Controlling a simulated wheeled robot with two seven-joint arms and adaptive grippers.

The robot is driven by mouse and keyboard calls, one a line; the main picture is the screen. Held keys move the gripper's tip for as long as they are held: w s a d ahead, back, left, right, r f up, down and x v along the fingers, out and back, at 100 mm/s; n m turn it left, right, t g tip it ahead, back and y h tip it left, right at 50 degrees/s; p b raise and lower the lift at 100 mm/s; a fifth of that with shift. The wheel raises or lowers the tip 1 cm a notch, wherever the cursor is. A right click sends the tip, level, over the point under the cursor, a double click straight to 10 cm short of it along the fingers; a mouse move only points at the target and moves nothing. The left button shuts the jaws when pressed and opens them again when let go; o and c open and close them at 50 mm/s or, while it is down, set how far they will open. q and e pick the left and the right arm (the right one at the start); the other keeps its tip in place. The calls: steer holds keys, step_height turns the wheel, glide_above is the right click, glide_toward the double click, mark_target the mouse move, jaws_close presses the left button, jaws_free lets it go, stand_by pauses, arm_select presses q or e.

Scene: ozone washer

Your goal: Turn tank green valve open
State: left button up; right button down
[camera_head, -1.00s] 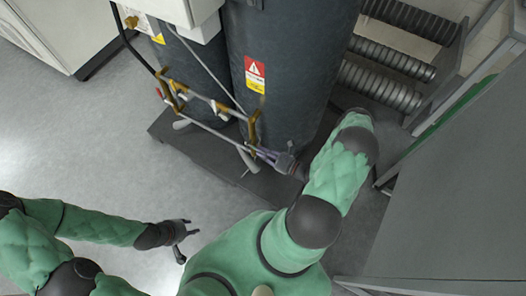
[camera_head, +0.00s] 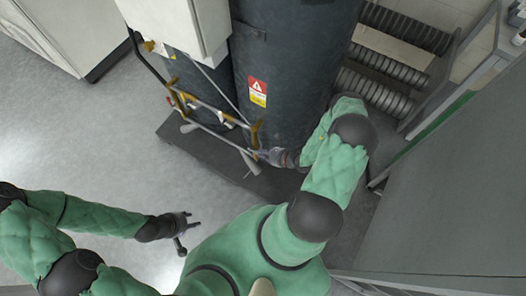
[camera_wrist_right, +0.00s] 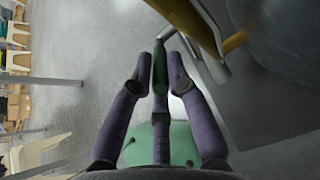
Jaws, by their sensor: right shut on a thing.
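The dark tank (camera_head: 285,45) with a red and yellow warning label stands at the top middle of the head view. Brass and grey piping (camera_head: 212,112) runs along its lower front. The green valve handle (camera_wrist_right: 160,62) shows in the right wrist view, beside a brass pipe (camera_wrist_right: 236,42). My right gripper (camera_wrist_right: 162,70) is shut on the handle, with purple fingers on both sides of it. In the head view my right gripper (camera_head: 264,156) is at the tank's lower front, and the handle is hidden there. My left gripper (camera_head: 191,231) is open and empty above the floor.
A white cabinet box (camera_head: 172,22) hangs beside the tank. Ribbed hoses (camera_head: 372,85) lie at the upper right. A large grey panel (camera_head: 445,190) fills the right side, close to my right arm. The floor (camera_head: 90,140) at left is open.

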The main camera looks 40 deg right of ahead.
steer(key=shift+a+r+p, duration=0.1)
steer(key=shift+p, duration=0.2)
steer(key=shift+g, duration=0.3)
steer(key=c, duration=1.2)
jaws_free()
steer(key=shift+w, duration=0.1)
steer(key=v, duration=1.2)
